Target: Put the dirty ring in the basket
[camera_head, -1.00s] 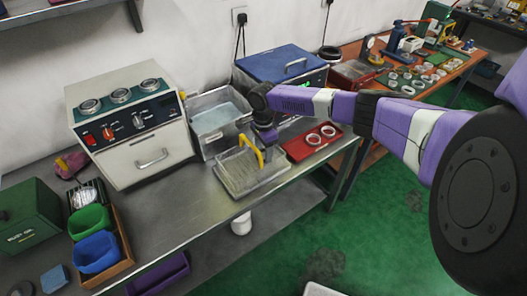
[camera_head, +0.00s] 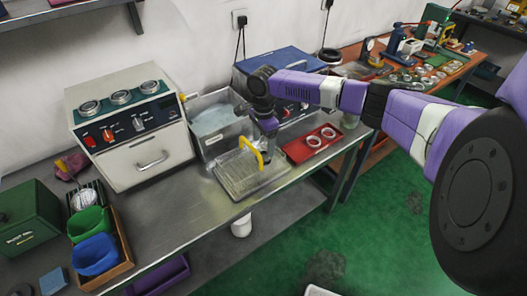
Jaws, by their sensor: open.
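A wire basket (camera_head: 238,178) with a yellow arched handle sits in a shallow clear tray at the front edge of the metal bench. Two pale rings lie on a red tray (camera_head: 299,153) to the right of it: one ring (camera_head: 313,141) nearer the left, the other ring (camera_head: 329,132) at upper right. I cannot tell from here which is dirty. My gripper (camera_head: 270,150) points down just right of the yellow handle, left of the red tray. It is open and I see nothing held; its fingertips are small and unclear.
A cream machine (camera_head: 130,122) is at left. Bare bench (camera_head: 175,205) lies left of the basket. A wooden table with more rings is at back right.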

